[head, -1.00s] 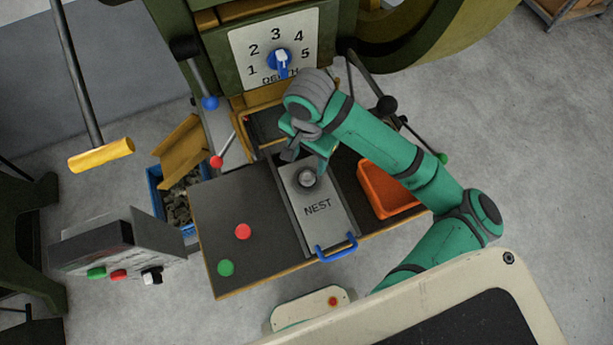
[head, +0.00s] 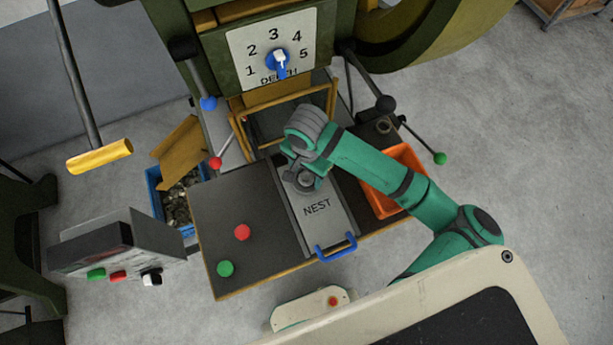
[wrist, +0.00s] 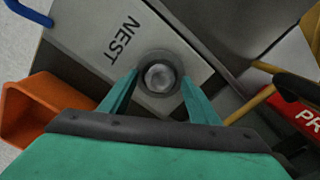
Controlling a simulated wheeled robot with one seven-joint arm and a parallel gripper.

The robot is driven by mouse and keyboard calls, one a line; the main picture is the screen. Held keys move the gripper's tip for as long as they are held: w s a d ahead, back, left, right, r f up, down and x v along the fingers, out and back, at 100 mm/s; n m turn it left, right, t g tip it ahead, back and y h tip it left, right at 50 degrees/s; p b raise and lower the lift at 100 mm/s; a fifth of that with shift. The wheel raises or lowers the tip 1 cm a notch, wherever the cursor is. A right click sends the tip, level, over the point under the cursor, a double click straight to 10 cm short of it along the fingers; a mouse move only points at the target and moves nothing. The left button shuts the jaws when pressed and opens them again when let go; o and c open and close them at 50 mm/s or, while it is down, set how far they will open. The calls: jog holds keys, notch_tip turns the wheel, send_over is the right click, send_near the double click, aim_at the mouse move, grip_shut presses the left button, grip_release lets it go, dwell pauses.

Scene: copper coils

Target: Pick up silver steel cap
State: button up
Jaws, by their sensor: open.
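The silver steel cap (wrist: 159,77) is round and sits in a dark ring on the grey plate marked NEST (wrist: 95,30). In the head view the cap (head: 306,180) shows just below my gripper, partly covered by it. In the wrist view my gripper (wrist: 158,88) is open, with one green finger to the left and one to the right of the ring's near edge. Nothing is between the fingers that I can see being gripped. Whether the fingertips are level with the cap or above it, I cannot tell.
An orange bin (head: 378,203) stands right of the plate. A blue handle (head: 337,248) is at the plate's near end. A yellow frame (head: 290,105) rises behind it, under the depth dial (head: 277,58).

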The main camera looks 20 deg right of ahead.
jog(key=shift+c, duration=0.4)
jog(key=c, duration=1.1)
jog(key=shift+o, duration=0.2)
jog(key=shift+r, duration=0.15)
